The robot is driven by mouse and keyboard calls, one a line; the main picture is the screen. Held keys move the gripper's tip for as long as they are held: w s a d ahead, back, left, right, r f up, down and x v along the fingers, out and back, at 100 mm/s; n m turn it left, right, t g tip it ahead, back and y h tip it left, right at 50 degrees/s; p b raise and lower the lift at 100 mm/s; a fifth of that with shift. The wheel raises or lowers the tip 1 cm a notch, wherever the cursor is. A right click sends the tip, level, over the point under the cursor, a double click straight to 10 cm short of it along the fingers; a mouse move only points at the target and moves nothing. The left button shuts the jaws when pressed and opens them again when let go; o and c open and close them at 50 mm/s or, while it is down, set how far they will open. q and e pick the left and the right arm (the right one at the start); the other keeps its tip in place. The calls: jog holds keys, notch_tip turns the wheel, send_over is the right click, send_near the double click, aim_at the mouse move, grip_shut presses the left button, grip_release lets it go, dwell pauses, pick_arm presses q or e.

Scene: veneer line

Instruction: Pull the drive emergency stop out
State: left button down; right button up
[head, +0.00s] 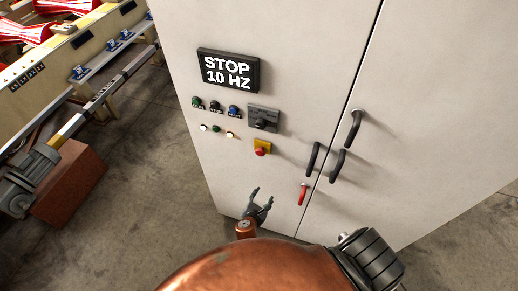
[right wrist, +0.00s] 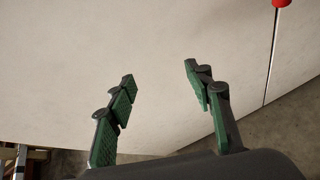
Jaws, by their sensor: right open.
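The drive emergency stop (head: 261,151) is a red mushroom button on a yellow plate. It sits on the front of the pale cabinet, below a dark rotary switch, in the head view. My right gripper (head: 261,197) is below the button, near the cabinet's lower front. Its fingers are spread and empty, with green pads showing in the right wrist view (right wrist: 160,90). The button does not show in the right wrist view. Whether the button is pressed in or out is too small to tell. My left gripper is not in view.
The cabinet (head: 290,40) has a display (head: 228,70) reading STOP 10 HZ, small buttons and lamps, a rotary switch (head: 263,118) and black door handles (head: 354,128). A red handle (head: 303,194) is right of my right gripper. A conveyor (head: 75,65) stands at the left.

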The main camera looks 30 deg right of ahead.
jog(key=w+a+r+n+t+h+p, duration=0.1)
jog(key=a+r, duration=0.1)
jog(key=r, duration=0.7)
jog(key=w+a+r+n+t+h+p, duration=0.1)
jog(key=a+r+t, duration=0.1)
jog(key=r, duration=0.7)
jog(key=h+p, duration=0.1)
jog(key=h, duration=0.2)
send_near(260, 154)
jog(key=x, duration=0.2)
jog(key=shift+t, duration=0.4)
jog(key=p+x, duration=0.1)
jog(key=x, duration=0.5)
jog(key=shift+f, duration=0.2)
jog(key=shift+w+d+p, duration=0.3)
jog(key=shift+d+p, duration=0.05)
jog(key=shift+d, duration=0.1)
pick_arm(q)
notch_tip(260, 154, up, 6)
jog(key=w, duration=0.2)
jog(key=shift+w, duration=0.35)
pick_arm(e)
jog(key=shift+f, duration=0.1)
jog(key=shift+c, duration=0.6)
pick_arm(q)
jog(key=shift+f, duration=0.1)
pick_arm(e)
grip_shut()
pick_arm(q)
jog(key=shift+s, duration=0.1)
